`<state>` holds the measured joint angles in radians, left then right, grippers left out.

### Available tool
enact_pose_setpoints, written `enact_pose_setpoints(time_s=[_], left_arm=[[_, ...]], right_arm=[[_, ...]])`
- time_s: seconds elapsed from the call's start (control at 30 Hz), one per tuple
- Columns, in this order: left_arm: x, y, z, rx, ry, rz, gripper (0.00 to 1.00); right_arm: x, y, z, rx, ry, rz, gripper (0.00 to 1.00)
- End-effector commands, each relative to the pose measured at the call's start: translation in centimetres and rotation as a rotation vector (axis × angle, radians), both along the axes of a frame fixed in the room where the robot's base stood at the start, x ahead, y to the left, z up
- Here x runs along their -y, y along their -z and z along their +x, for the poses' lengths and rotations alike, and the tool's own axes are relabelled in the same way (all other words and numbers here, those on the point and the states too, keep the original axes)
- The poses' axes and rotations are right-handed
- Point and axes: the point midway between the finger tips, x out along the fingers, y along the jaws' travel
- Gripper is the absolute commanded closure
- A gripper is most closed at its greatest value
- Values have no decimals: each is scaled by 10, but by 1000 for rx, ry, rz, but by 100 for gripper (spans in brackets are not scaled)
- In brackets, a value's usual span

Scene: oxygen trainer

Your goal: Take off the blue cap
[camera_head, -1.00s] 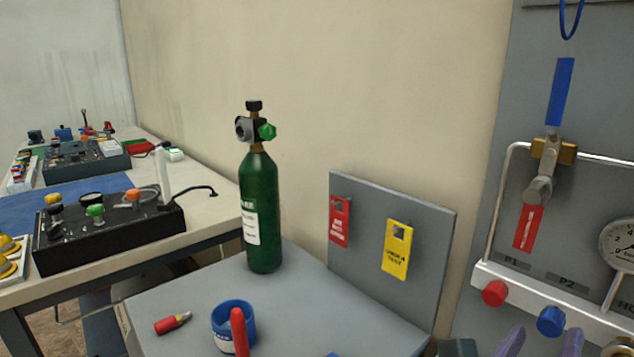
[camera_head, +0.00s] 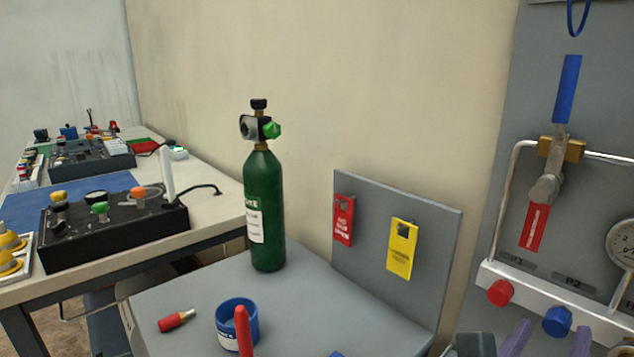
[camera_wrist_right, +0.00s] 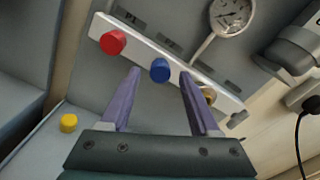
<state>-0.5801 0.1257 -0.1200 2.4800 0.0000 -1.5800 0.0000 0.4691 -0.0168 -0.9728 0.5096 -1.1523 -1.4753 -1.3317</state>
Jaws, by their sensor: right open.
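The blue cap (camera_head: 557,321) sits on the white manifold bar (camera_head: 590,316) below the P2 label, to the right of a red cap (camera_head: 500,292). In the right wrist view the blue cap (camera_wrist_right: 160,70) lies beyond the fingertips, between their lines. My right gripper (camera_head: 548,340) shows at the bottom edge of the head view, just below the blue cap, with purple fingers. In the right wrist view it (camera_wrist_right: 158,80) is open, with nothing between its fingers. My left gripper is not in view.
A gauge (camera_head: 624,244) and a blue-handled valve (camera_head: 552,150) are on the panel. A green cylinder (camera_head: 264,210), a blue cup (camera_head: 238,325) and a red-handled tool (camera_head: 176,320) are on the grey table. A yellow cap (camera_wrist_right: 68,123) shows in the wrist view.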

Motion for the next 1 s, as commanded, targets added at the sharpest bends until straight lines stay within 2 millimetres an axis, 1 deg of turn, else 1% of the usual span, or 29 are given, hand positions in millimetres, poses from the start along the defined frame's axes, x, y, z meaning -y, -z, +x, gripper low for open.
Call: enact_pose_setpoints(time_s=[0.2,0.6,0.63,1.0], left_arm=[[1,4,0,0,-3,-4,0],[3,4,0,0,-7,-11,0],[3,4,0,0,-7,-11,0],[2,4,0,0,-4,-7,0]], right_arm=[[11,1,9,0,2,-1,38],[13,0,10,-1,0,-1,38],[13,0,10,-1,0,-1,39],[12,0,10,-1,0,-1,80]])
